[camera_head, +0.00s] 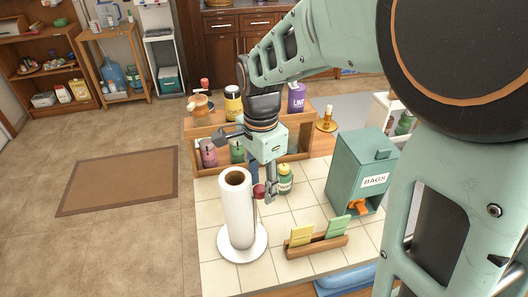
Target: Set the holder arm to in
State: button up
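A paper towel roll (236,212) stands upright on a round white base (243,254) on the tiled counter. The holder arm's dark red knob (259,191) shows just right of the roll, close beside it. The rest of this arm is thin and hard to make out. My gripper (270,192) points down over the counter, with its fingertips right beside the knob. I cannot tell whether they touch it. The fingers are small and partly overlap, so their opening is unclear.
A green BAGS box (362,168) stands to the right. A wooden card holder (317,246) is in front, and a green jar (285,179) is behind my gripper. A wooden shelf (205,132) with jars and bottles lines the back. Bare tiles lie between the roll and the card holder.

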notch_tip(320, 180, up, 12)
dwell(0.6)
jog(key=shift+f, duration=0.1)
